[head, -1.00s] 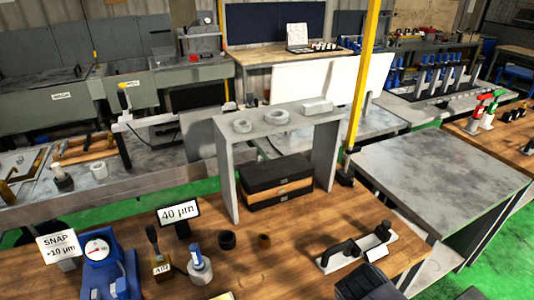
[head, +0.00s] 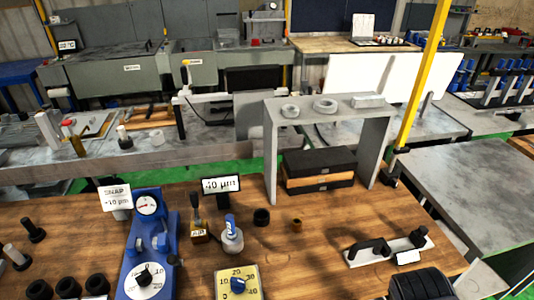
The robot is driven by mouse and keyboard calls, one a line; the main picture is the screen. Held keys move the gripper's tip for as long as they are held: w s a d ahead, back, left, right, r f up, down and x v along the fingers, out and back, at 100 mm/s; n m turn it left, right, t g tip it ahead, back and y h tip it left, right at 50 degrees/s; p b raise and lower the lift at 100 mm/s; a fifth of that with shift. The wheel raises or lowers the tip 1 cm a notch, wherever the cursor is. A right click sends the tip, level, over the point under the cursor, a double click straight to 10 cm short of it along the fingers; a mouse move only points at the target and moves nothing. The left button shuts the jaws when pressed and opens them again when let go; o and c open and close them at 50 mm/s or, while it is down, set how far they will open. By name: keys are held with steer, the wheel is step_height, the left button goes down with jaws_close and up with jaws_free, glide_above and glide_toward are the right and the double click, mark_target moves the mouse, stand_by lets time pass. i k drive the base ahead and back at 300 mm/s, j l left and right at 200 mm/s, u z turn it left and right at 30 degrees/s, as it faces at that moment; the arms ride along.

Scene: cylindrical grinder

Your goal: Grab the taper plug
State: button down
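No piece in the head view is plainly marked as the taper plug, and I cannot tell for sure which one it is. A blue-topped piece with a wide grey base (head: 232,239) stands upright on the wooden bench, right of the blue dial gauge stand (head: 150,240). Just left of it, a dark-handled piece (head: 196,210) stands on a small labelled block. A dark pin (head: 33,230) and a grey-topped pin (head: 16,256) are at the far left. My gripper's fingers do not show. A black ribbed part at the bottom right edge may belong to my arm.
A "40 µm" sign (head: 221,186) stands behind the blue-topped piece. A black ring (head: 261,217) and a brass-coloured ring (head: 297,225) lie to its right. A yellow dial plate (head: 238,283) is in front. A grey shelf (head: 271,150) stands behind, over stacked boxes (head: 318,168).

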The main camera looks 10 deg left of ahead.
mark_target(231, 235)
steer(key=j+u, duration=0.15)
steer(key=j, duration=1.65)
steer(key=i, duration=0.05)
